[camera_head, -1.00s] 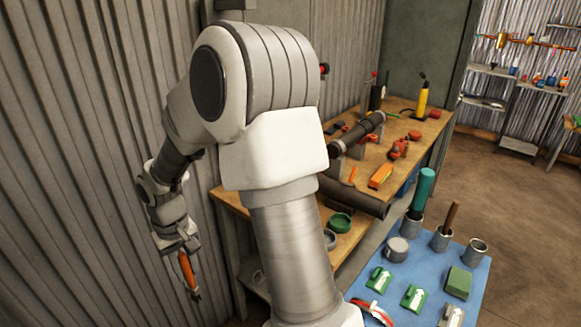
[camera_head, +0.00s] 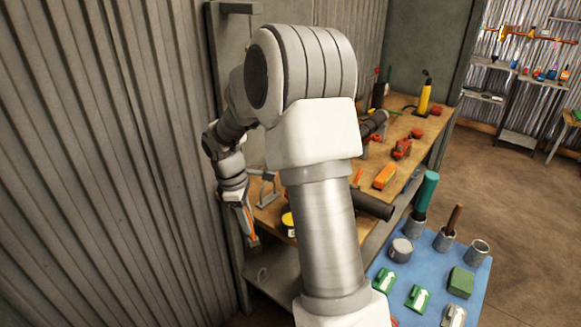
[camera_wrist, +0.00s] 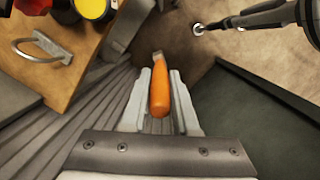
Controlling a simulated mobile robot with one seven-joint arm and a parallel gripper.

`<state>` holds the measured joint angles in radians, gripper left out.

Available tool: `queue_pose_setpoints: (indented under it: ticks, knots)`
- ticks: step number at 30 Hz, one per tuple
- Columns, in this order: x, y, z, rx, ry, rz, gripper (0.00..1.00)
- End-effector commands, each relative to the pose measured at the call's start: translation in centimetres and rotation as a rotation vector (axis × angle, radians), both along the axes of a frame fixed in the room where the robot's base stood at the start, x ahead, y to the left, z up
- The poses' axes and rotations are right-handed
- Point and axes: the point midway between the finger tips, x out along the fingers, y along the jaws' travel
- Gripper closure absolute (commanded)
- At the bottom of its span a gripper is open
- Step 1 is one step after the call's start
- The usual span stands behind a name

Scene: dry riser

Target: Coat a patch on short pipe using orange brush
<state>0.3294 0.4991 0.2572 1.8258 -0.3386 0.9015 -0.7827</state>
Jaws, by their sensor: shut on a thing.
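My gripper (camera_head: 244,212) is shut on the orange brush (camera_head: 251,224), which hangs downward at the left end of the workbench (camera_head: 268,216). In the wrist view the brush's orange handle (camera_wrist: 159,95) sits between the two fingers of my gripper (camera_wrist: 160,88), its metal end pointing away. Its bristles are not clear. A dark pipe (camera_head: 374,206) sticks out to the right of my arm, and another dark pipe (camera_head: 375,124) lies farther back on the bench. My arm hides much of both. I cannot tell which is the short pipe, and no coated patch shows.
A yellow-topped can (camera_head: 288,220) and a metal handle (camera_head: 267,189) are on the bench near my gripper; the can also shows in the wrist view (camera_wrist: 93,8). A blue table (camera_head: 440,270) with cups and green items is at right. A corrugated wall stands left.

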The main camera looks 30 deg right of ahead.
Motion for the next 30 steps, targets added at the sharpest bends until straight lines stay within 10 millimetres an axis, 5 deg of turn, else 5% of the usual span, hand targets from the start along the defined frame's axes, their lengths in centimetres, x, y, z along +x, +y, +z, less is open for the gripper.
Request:
queue_pose_setpoints:
  ticks: [18,30]
  knots:
    - [1.5,-9.7,5.7,-0.146,-0.008,0.853,1.00]
    - [1.7,-13.4,7.7,-0.201,-0.044,1.175,1.00]
